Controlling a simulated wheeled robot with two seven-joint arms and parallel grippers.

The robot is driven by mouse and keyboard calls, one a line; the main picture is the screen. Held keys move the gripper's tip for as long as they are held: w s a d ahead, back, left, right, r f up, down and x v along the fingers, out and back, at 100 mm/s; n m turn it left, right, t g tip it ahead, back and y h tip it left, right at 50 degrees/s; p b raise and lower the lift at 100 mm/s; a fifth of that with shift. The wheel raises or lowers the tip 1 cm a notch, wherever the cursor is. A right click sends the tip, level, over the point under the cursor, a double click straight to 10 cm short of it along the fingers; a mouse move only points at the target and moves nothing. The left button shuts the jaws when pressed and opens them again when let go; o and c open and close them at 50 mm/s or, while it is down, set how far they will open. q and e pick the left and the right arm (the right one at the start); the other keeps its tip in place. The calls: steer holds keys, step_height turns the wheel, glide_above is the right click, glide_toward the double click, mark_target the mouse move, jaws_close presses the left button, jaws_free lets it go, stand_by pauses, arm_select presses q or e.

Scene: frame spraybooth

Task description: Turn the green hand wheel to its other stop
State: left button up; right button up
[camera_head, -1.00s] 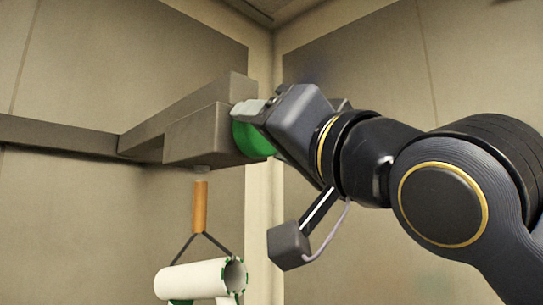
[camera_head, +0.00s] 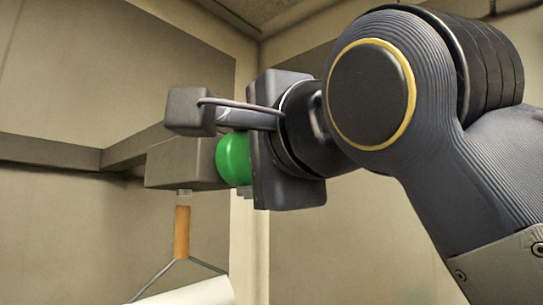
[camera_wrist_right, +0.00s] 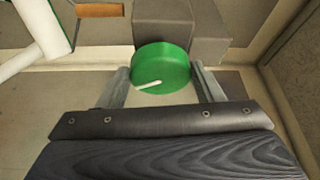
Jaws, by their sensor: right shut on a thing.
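The green hand wheel (camera_head: 233,159) sits on the end of a grey box-like housing (camera_head: 186,162). In the right wrist view the wheel (camera_wrist_right: 165,62) shows as a round green disc with a white pointer line (camera_wrist_right: 152,84) slanting to its lower left. My right gripper (camera_wrist_right: 163,84) is shut on the wheel, with one finger at each side of its rim. In the head view my right gripper (camera_head: 244,162) faces the wheel from the right, and its fingers are mostly hidden. My left gripper is out of view.
A grey beam (camera_head: 122,152) carries the housing from the wall. Booth walls (camera_head: 60,85) stand close behind, meeting in a corner.

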steer(key=m, duration=0.1)
steer(key=m+g+p, duration=0.1)
steer(key=shift+r+m+h, duration=0.3)
steer(key=shift+m+g+p, duration=0.4)
steer(key=shift+m+p, duration=0.1)
steer(key=shift+m, duration=0.4)
steer(key=o, duration=1)
steer(key=shift+c, duration=0.2)
steer(key=v, duration=0.7)
steer(key=shift+s+d, duration=0.2)
steer(key=shift+s, duration=0.1)
steer(key=shift+r, duration=0.15)
